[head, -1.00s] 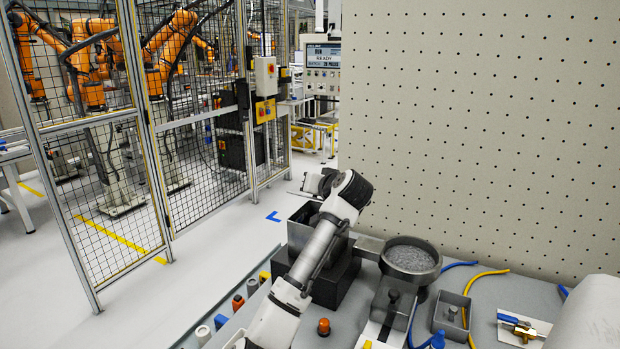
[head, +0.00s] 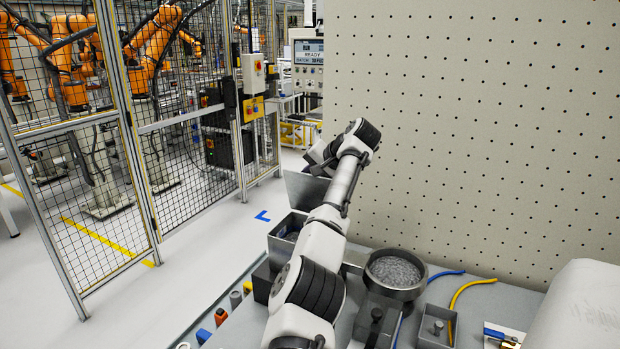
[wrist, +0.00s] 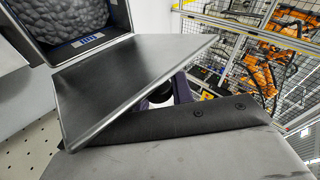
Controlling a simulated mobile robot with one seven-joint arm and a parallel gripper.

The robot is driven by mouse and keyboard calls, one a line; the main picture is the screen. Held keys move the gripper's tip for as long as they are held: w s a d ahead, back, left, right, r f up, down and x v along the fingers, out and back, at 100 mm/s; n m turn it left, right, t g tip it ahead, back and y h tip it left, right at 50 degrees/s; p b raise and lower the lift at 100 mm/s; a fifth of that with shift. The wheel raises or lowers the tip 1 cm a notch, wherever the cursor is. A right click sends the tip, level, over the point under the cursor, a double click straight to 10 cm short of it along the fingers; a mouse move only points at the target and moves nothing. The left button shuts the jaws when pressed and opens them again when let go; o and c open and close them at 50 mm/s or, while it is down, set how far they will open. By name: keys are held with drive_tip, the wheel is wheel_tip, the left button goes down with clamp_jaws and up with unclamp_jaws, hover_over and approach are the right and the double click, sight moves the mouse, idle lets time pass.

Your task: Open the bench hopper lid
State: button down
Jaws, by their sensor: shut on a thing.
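The bench hopper is a dark grey metal box (head: 272,246) left of my arm in the head view. Its top is partly uncovered, with grey contents just showing inside. In the wrist view, the open hopper (wrist: 122,12) is at the upper left, full of rounded grey pieces. The lid is a flat grey plate (head: 303,191) standing steeply up over the hopper; it fills the middle of the wrist view (wrist: 130,80). My gripper (head: 318,160) is at the lid's upper edge, shut on it. My wrist hides part of this grip, and the lid covers most of the fingers in the wrist view.
A round pan of grey granules (head: 394,270) stands right of my arm. A small square tray (head: 435,327) and blue and yellow hoses lie farther right. A pegboard wall (head: 470,130) rises behind the bench. A mesh fence (head: 190,150) stands at the left.

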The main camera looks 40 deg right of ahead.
drive_tip(key=shift+w+d, duration=0.1)
drive_tip(key=shift+d, duration=0.2)
idle(0.4)
drive_tip(key=c, duration=1.2)
unclamp_jaws()
drive_tip(key=shift+y, duration=0.3)
drive_tip(key=b+v, duration=0.2)
drive_tip(key=v, duration=1.1)
drive_tip(key=shift+r, duration=0.45)
